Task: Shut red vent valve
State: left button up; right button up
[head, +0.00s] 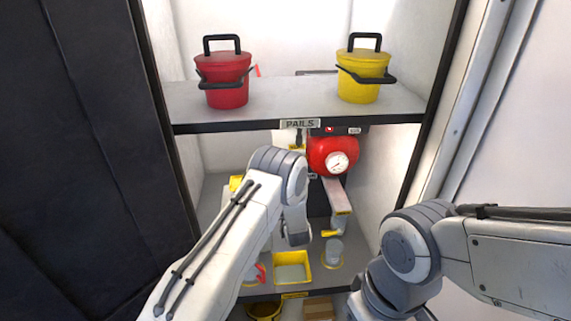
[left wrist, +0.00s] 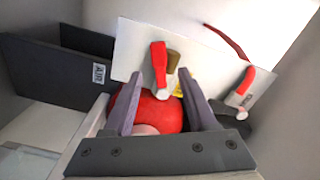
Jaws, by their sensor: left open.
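In the left wrist view a red valve lever (left wrist: 160,65) stands upright on a pale plate, just beyond my left gripper (left wrist: 158,88). Its two fingers are open, one on each side of the lever's lower end, with no clear contact. A second red lever (left wrist: 241,84) sits tilted farther right. I cannot tell which one is the vent valve. In the head view a small red handle (head: 261,272) shows low in the cabinet, partly behind my left arm. My left gripper's fingers are hidden there, and my right gripper is out of view.
A red tank with a gauge (head: 333,155) hangs under the shelf (head: 290,105). A red pail (head: 222,88) and a yellow pail (head: 363,85) stand on the shelf. A yellow-handled valve (head: 331,233) and a yellow tray (head: 307,259) are below. Cabinet walls enclose both sides.

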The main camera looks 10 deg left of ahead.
pick_arm(q)
jog(key=p+x, duration=0.2)
jog(key=x, duration=0.6)
jog(key=shift+w, duration=0.2)
jog(key=shift+a, duration=0.1)
grip_shut()
dwell(1.1)
